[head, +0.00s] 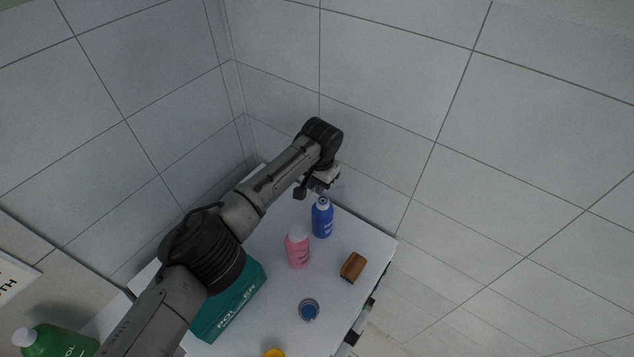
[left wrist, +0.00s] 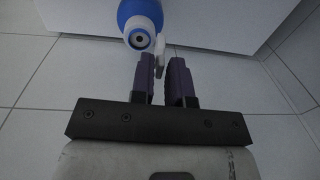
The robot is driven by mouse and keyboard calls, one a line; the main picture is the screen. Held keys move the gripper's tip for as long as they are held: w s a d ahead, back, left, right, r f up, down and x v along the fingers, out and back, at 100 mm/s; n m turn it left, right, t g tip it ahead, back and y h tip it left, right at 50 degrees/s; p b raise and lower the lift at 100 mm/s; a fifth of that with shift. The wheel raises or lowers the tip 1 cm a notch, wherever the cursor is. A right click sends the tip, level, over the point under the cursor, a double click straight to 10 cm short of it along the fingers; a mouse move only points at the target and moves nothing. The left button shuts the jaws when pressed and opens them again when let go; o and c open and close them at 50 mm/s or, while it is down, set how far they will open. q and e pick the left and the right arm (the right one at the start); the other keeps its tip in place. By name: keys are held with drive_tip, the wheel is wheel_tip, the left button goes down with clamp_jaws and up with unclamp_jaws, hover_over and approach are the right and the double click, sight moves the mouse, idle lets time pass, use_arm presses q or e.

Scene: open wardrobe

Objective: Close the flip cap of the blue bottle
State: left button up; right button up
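The blue bottle (head: 321,222) stands upright near the back right edge of the white top, its white cap upward. In the left wrist view the blue bottle (left wrist: 139,11) shows at the top, with a dark hole in its white spout. The white flip cap (left wrist: 160,45) is open and sticks out to the right of the spout. My left gripper (head: 318,187) is just behind the bottle. In the left wrist view its two dark fingers (left wrist: 163,62) are a little apart, tips close to the flip cap; contact cannot be told. My right gripper is out of view.
A pink bottle (head: 298,250) stands beside the blue one. A brown object (head: 353,266), a blue-topped round container (head: 309,310) and a teal box (head: 233,307) share the white top (head: 345,232). A tiled wall (head: 378,139) rises behind. A green bottle (head: 58,342) is lower left.

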use_arm(q)
clamp_jaws()
drive_tip(key=shift+s+d+r+t+y+p, duration=0.2)
drive_tip(key=shift+d+t+y+p, duration=0.3)
drive_tip(key=shift+p, duration=0.45)
drive_tip(key=shift+s+d+f+y+p, duration=0.15)
drive_tip(key=shift+s+d+y+p, duration=0.1)
drive_tip(key=shift+y+p, duration=0.35)
drive_tip(key=shift+s+d+f+t+y, duration=0.25)
drive_tip(key=shift+d+t+y, duration=0.2)
drive_tip(key=shift+t+y, duration=0.4)
drive_tip(key=shift+s+d+f+t+y, duration=0.15)
drive_tip(key=shift+f+t+y, duration=0.1)
drive_tip(key=shift+y, duration=0.3)
drive_tip(key=shift+s+d+f+t+y, duration=0.1)
drive_tip(key=shift+d+t+y, duration=0.1)
drive_tip(key=shift+y, duration=0.3)
